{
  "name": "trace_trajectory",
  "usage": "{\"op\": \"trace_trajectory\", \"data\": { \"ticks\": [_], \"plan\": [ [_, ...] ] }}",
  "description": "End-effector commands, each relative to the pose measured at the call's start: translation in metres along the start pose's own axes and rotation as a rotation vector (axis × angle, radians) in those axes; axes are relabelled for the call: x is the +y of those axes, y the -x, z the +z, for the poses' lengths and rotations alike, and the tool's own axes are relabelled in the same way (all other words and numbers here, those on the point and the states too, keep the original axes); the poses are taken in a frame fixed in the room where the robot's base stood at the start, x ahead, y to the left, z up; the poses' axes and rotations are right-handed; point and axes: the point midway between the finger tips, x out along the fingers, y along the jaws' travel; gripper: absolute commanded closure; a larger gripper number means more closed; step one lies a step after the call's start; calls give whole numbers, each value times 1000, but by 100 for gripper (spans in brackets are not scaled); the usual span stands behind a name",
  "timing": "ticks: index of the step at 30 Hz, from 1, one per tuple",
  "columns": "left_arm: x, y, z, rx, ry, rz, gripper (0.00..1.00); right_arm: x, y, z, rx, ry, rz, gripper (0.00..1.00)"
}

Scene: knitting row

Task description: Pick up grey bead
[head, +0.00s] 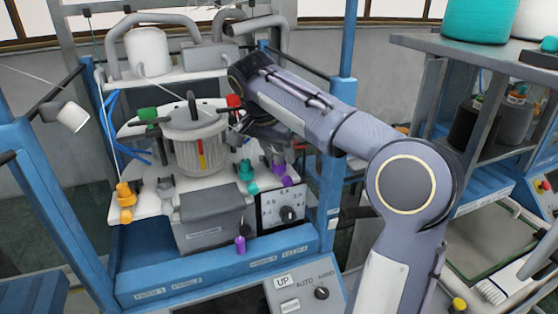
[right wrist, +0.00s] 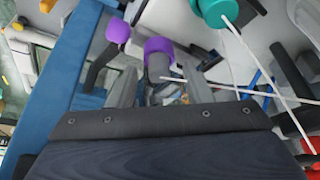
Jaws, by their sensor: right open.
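My right gripper (right wrist: 156,88) is open. In the right wrist view its fingers stand on either side of a small grey piece (right wrist: 158,66) below a purple collar (right wrist: 159,47). I cannot tell whether the fingers touch it. Another small grey piece (head: 166,189) sits at the front of the white plate. My left gripper is not in view.
The ribbed grey cylinder (head: 200,145) stands close left of the gripper. A teal piece (head: 247,170) is near, and also shows in the right wrist view (right wrist: 213,10) with white yarn. A blue post (head: 333,205) stands to the right. An orange piece (head: 126,195) is at left.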

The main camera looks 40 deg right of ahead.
Motion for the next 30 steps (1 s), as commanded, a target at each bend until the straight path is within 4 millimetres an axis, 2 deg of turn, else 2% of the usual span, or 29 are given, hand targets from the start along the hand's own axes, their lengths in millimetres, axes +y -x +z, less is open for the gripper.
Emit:
{"op": "trace_trajectory", "data": {
  "ticks": [2, 12, 23, 30],
  "plan": [
    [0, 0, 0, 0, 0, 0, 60, 0, 0, 0, 0, 0, 0, 57],
    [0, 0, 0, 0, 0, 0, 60, 0, 0, 0, 0, 0, 0, 100],
    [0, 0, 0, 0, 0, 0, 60, 0, 2, -1, 0, 0, -1, 100],
    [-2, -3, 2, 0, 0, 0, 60, -1, 25, -10, 0, -2, -4, 100]
  ]
}}
